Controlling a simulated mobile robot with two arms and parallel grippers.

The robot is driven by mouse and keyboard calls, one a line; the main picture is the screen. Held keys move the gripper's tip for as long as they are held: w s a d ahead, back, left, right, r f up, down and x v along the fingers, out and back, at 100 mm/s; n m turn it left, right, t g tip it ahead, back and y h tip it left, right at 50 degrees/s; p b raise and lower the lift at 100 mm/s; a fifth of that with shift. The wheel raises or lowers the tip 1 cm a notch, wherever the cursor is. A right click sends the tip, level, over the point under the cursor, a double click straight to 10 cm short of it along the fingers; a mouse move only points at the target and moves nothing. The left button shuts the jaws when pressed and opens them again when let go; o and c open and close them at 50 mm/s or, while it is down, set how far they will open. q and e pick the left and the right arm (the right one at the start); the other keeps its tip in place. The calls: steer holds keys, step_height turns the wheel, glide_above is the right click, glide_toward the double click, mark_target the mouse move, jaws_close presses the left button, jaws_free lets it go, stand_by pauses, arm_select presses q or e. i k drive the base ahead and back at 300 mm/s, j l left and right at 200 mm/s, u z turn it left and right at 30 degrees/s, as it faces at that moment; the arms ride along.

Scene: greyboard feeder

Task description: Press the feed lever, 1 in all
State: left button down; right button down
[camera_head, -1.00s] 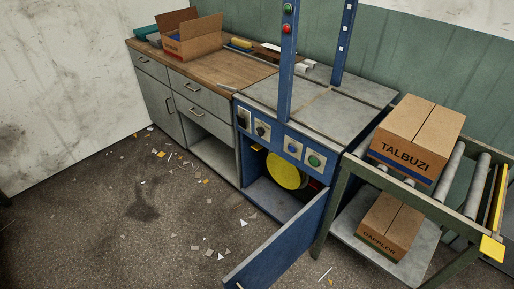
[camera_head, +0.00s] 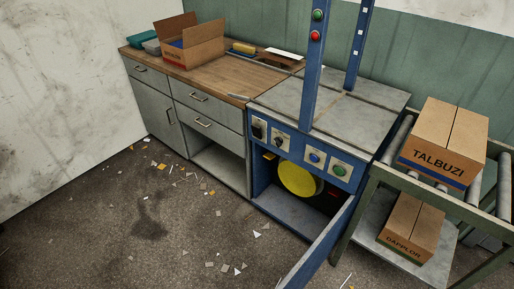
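The blue machine (camera_head: 264,203) stands in the middle of the view, with a grey top (camera_head: 345,110). Its front panel carries a black switch (camera_head: 258,129), a dial (camera_head: 278,143), a blue button (camera_head: 315,158) and a green button (camera_head: 339,170). Its lower compartment is open and shows a yellow disc (camera_head: 300,179). The blue door (camera_head: 318,247) hangs open toward the front. I cannot make out for certain which part is the feed lever. Neither of my grippers is in view.
A workbench (camera_head: 232,78) with grey drawers joins the machine's left side and holds an open cardboard box (camera_head: 193,44). At right, a roller stand (camera_head: 372,187) holds a TALBUZI box (camera_head: 443,147), with a DAPPLOR box (camera_head: 411,229) below. Scraps litter the open floor (camera_head: 120,230).

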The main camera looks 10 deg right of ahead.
mark_target(268, 155)
steer(key=i+j+z, duration=0.25)
steer(key=i+j, duration=0.2)
steer(key=i+j+z, duration=0.15)
steer(key=j, duration=0.25)
steer(key=i+j+z, duration=0.1)
steer(key=i+j, duration=0.15)
steer(key=i+j+z, duration=0.15)
steer(key=j, duration=0.25)
steer(key=i+j+z, duration=0.1)
steer(key=j, duration=0.3)
steer(key=i+j+z, duration=0.25)
steer(key=i+j, duration=0.15)
steer(key=j, duration=0.35)
steer(key=i+j, duration=0.2)
steer(key=j, duration=0.15)
steer(key=i+j+z, duration=0.15)
steer(key=j, duration=0.2)
steer(key=i, duration=0.05)
